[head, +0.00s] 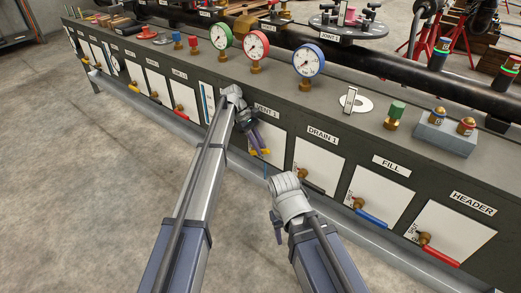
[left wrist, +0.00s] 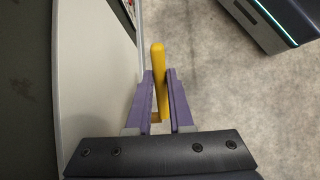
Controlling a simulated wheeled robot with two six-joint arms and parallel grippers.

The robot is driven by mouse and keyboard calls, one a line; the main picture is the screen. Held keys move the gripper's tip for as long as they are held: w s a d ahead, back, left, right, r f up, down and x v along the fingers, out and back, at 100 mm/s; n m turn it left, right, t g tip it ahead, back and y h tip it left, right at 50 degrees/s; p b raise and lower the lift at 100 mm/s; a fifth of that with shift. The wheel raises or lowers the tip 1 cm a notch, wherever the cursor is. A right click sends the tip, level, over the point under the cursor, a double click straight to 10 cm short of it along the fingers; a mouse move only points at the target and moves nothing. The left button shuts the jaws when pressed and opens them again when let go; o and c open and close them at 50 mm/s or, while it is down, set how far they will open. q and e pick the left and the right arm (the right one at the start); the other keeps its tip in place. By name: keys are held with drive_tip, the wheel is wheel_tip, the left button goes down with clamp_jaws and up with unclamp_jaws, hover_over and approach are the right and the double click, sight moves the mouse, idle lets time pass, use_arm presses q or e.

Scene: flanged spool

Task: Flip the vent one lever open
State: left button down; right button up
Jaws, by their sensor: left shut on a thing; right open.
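The vent one panel (head: 270,138) is a white plate labelled "VENT 1" on the front of the bench. Its yellow lever (head: 260,151) shows just below my left gripper (head: 254,133). In the left wrist view the lever (left wrist: 158,75) is a yellow bar standing between the two purple fingers of my left gripper (left wrist: 159,90), which are shut on it. Its pivot is mostly hidden by the gripper. My right gripper (head: 277,226) hangs lower, in front of the bench, empty and away from the panels.
Neighbouring panels carry similar levers: the drain one black lever (head: 312,186), the fill blue lever (head: 371,218) and the header red lever (head: 438,255). Several gauges (head: 256,45) and fittings stand on the bench top. A rail (head: 180,125) runs along the bench's lower front. The floor (head: 90,190) at left is clear.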

idle(0.4)
use_arm(q)
drive_tip(key=c, duration=0.8)
unclamp_jaws()
drive_tip(key=p+v, duration=0.6)
drive_tip(key=v, duration=0.2)
drive_tip(key=shift+s+f, duration=0.1)
